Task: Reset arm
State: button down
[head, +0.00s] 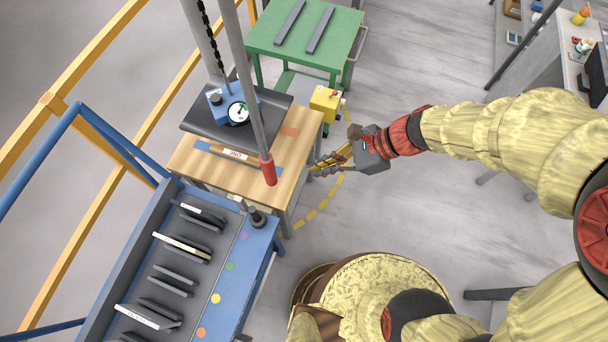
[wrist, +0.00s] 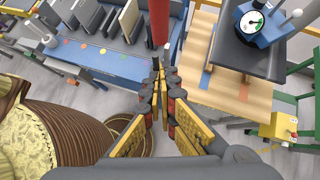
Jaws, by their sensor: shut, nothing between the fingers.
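My gripper (head: 322,165) is at the right edge of the wooden table in the head view, reaching left from my arm, which comes in from the right. In the wrist view my gripper (wrist: 162,78) has its fingertips together with nothing between them.
The wooden table (head: 190,160) bears a dark plate and a blue device with a dial (head: 238,112). A blue rack (head: 228,275) holds several dark slabs at lower left. A yellow box (head: 325,102) and a green table (head: 330,50) stand behind. Floor is open at right.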

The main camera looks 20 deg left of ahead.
jog(key=v, duration=0.4)
jog(key=shift+w+d+f, duration=0.1)
jog(key=shift+d, duration=0.1)
